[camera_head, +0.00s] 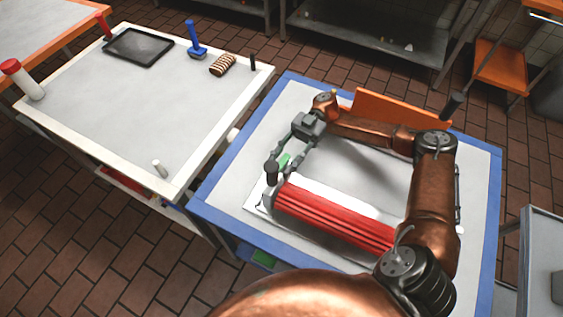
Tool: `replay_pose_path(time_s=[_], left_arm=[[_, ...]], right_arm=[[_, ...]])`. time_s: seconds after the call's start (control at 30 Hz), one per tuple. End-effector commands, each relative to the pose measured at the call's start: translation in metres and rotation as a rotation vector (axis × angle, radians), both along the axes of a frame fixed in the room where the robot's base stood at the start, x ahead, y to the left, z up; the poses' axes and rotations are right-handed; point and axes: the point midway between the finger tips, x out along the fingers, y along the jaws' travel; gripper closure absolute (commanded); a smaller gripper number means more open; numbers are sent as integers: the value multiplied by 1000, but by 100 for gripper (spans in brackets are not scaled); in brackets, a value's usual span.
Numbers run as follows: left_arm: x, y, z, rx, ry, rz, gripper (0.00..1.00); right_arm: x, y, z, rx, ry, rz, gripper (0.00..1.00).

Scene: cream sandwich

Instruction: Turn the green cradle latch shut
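The green latch (284,160) is a small piece near the left end of the white cradle (256,205). A red ribbed cylinder (335,217) lies along the cradle, with a dark upright knob (271,174) at its left end. My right gripper (284,166) reaches in from above the cradle with its fingers spread. The green latch shows between the fingers, partly covered by them. I cannot tell whether a finger touches it. My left gripper is out of view.
The blue-edged table (212,204) bears the cradle and an orange panel (385,105) at the back. A white table (110,100) at left holds a black tray (138,46), a blue-handled tool (196,45) and a striped roll (222,65). My arm covers the table's right side.

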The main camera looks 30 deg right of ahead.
Motion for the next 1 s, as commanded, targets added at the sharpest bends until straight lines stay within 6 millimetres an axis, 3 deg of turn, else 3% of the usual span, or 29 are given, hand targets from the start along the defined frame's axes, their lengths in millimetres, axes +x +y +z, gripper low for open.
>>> replay_pose_path(time_s=[0.17, 0.53, 0.7, 1.0], left_arm=[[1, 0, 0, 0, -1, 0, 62], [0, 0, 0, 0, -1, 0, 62], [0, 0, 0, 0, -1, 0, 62], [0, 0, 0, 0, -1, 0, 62]], right_arm=[[0, 0, 20, -1, -4, 0, 68], [-1, 0, 85, 0, -3, 1, 68], [-1, 0, 98, 1, -1, 1, 68], [-1, 0, 99, 1, -1, 0, 68]])
